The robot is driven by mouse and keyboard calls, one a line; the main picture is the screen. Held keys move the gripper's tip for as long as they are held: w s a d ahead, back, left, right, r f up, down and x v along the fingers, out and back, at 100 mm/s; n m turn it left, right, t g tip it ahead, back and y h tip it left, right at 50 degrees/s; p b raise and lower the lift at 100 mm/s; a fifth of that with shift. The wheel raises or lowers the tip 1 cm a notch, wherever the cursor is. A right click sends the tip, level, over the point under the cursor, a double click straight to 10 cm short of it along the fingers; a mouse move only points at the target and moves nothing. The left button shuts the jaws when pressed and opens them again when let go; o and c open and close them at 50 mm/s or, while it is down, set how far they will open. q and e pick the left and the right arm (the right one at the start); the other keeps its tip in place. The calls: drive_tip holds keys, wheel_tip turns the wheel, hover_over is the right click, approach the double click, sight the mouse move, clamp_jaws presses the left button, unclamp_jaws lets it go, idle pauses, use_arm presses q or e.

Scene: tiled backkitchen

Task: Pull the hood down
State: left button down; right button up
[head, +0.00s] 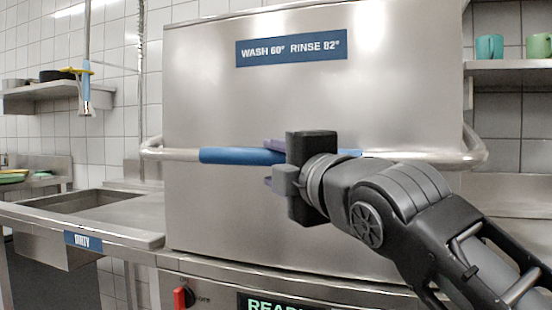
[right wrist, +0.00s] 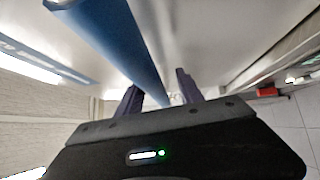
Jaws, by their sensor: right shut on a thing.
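The hood (head: 230,110) is a large stainless steel box with a blue "WASH 60° RINSE 82°" label. A bar handle (head: 420,158) runs across its front, with a blue grip sleeve (head: 232,156) in the middle. My right gripper (head: 272,162) is shut on the blue sleeve, with its fingers above and below the bar. In the right wrist view the blue sleeve (right wrist: 115,45) runs between the two dark fingers. The hood's lower edge sits close to the machine's front panel (head: 215,285). My left gripper is not in view.
A red knob (head: 183,298) and a partly cut-off green display (head: 268,304) are below the hood. A sink counter (head: 110,215) marked "DIRTY" is at left, with a spray hose (head: 86,80) hanging above. A shelf (head: 510,66) with cups (head: 489,47) is at right.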

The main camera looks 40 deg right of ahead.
drive_tip(key=o, duration=0.3)
drive_tip(key=shift+w+d+f, duration=0.15)
drive_tip(key=shift+d+f, duration=0.05)
drive_tip(key=shift+f, duration=0.1)
drive_tip(key=shift+o, duration=0.2)
drive_tip(key=shift+r, duration=0.1)
drive_tip(key=shift+r, duration=0.15)
drive_tip(key=s+a+p, duration=0.1)
drive_tip(key=s, duration=0.6)
drive_tip(key=shift+s+a+f, duration=0.25)
drive_tip(key=shift+s+f, duration=0.05)
drive_tip(key=shift+s, duration=0.1)
